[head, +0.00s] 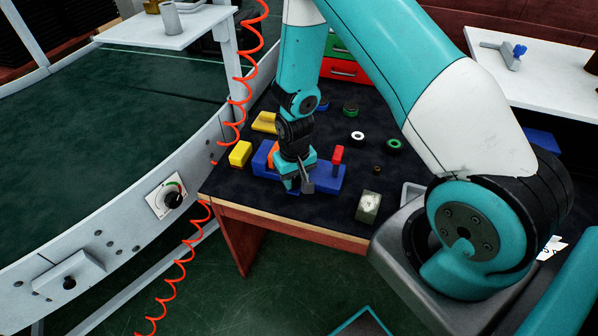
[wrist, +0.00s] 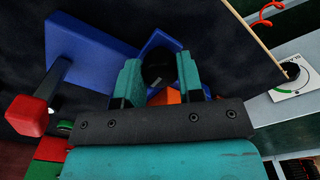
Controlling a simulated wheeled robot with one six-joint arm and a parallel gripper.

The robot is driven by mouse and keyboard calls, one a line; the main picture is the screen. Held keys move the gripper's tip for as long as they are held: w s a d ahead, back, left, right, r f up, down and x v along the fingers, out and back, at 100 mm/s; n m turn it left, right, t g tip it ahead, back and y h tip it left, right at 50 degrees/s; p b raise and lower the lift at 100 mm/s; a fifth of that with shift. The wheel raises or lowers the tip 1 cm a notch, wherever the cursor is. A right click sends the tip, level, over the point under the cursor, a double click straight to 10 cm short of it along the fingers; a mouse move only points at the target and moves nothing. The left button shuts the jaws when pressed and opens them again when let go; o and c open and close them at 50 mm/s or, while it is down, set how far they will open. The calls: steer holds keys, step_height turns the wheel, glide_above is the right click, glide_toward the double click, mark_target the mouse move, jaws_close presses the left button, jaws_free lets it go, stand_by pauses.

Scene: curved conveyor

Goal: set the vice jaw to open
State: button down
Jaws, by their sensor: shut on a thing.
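The blue vice (head: 328,181) lies on the dark mat of the workbench, with an orange part (head: 272,155) at its left and a red-topped upright post (head: 338,155) at its right. My gripper (head: 293,186) points down over the middle of the vice and hides part of it. In the wrist view the vice's blue body (wrist: 95,45) and red block (wrist: 28,115) are at left. My gripper's two teal fingers (wrist: 158,80) are on either side of a dark round part (wrist: 158,66), shut on it. Orange (wrist: 172,97) shows just below that part. The jaw gap is hidden.
A yellow block (head: 240,154) is left of the vice. White (head: 357,138) and green (head: 394,145) rings lie to the right, with a small gauge-like box (head: 369,207) near the front edge. The curved conveyor (head: 100,110) and red coiled cable (head: 240,100) are at left.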

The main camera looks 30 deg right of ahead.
steer(key=c, duration=1)
jaws_free()
steer(key=shift+s+d, duration=0.2)
steer(key=shift+s, duration=0.05)
steer(key=shift+w+r, duration=0.1)
steer(key=shift+r, duration=0.4)
step_height(320, 180, up, 16)
steer(key=shift+r+b, duration=0.2)
steer(key=shift+b, duration=0.4)
steer(key=s+a+r+n+y, duration=0.1)
steer(key=s+a+r+n, duration=0.2)
steer(key=s+a+r, duration=0.2)
steer(key=s+a+r+n+y, duration=0.1)
steer(key=s+a+r, duration=0.3)
steer(key=s, duration=0.4)
steer(key=s+a+r+n+y, duration=0.2)
steer(key=s+a+r+n, duration=0.2)
steer(key=s+a+r, duration=0.1)
steer(key=shift+s+a+r+n, duration=0.15)
steer(key=shift+s+r, duration=0.15)
steer(key=shift+s, duration=0.2)
steer(key=shift+s+a+r+n, duration=0.15)
steer(key=shift+s+r, duration=0.15)
steer(key=shift+s, duration=0.15)
